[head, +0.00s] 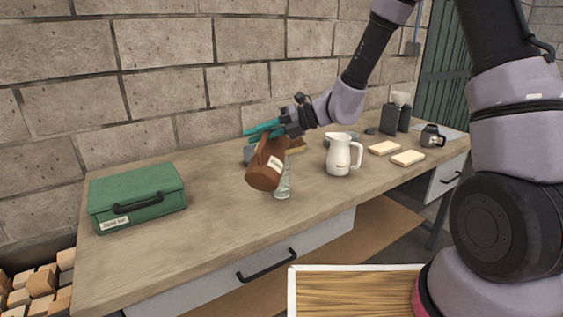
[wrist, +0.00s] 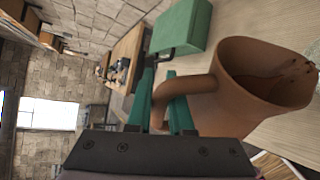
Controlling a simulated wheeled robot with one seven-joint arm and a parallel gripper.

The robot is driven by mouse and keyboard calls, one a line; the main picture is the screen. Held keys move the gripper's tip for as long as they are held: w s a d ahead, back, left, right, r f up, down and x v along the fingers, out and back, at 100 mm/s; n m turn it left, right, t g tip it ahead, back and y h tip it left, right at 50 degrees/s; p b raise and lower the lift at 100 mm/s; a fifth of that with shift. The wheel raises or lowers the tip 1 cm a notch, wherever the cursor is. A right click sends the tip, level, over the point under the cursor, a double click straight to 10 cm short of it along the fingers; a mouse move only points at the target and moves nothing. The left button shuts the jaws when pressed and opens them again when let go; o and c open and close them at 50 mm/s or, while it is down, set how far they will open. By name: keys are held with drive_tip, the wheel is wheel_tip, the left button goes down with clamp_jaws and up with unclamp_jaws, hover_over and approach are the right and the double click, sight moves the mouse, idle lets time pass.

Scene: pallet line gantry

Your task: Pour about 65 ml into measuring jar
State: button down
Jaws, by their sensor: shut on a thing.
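My gripper (head: 263,128) is shut on the handle of a brown jug (head: 263,174) with a pale label. In the wrist view the teal fingers (wrist: 163,85) close around the handle, and the jug (wrist: 245,90) shows its open mouth toward the right. The jug is held above the bench and tilted. A clear glass measuring jar (head: 284,187) stands on the bench just right of the jug, partly hidden behind it. I cannot make out a stream of liquid or the level in the jar.
A white jug (head: 339,156) stands to the right on the bench (head: 215,215). Beyond it are two tan blocks (head: 407,158), dark containers (head: 389,120) and a dark pot (head: 432,136). A green case (head: 138,197) sits at the left. Bench between case and jar is clear.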

sight(253, 159)
drive_tip(key=shift+w+d+r+m+g, duration=0.15)
drive_tip(key=shift+w+r+m+g, duration=0.15)
drive_tip(key=shift+w+r+m, duration=0.35)
idle(2.5)
drive_tip(key=s+f+n, duration=0.1)
drive_tip(key=s+a+f+n+t, duration=0.1)
drive_tip(key=s+f, duration=0.1)
drive_tip(key=shift+f+n+t+h, duration=0.15)
drive_tip(key=shift+n+t+h, duration=0.1)
drive_tip(key=shift+t+h, duration=0.05)
drive_tip(key=shift+s+f+n+t, duration=0.2)
drive_tip(key=shift+s+f+n, duration=0.1)
drive_tip(key=shift+f, duration=0.25)
drive_tip(key=shift+s+f+n+t, duration=0.2)
drive_tip(key=shift+f+n, duration=0.1)
drive_tip(key=shift+f, duration=0.2)
drive_tip(key=shift+a, duration=0.1)
idle(1.0)
drive_tip(key=s+a+f+n+t+h, duration=0.1)
drive_tip(key=s+f+n+t, duration=0.3)
drive_tip(key=f, duration=0.7)
drive_tip(key=shift+s+a+n, duration=0.5)
drive_tip(key=shift+s+n, duration=0.4)
drive_tip(key=shift+s, duration=0.45)
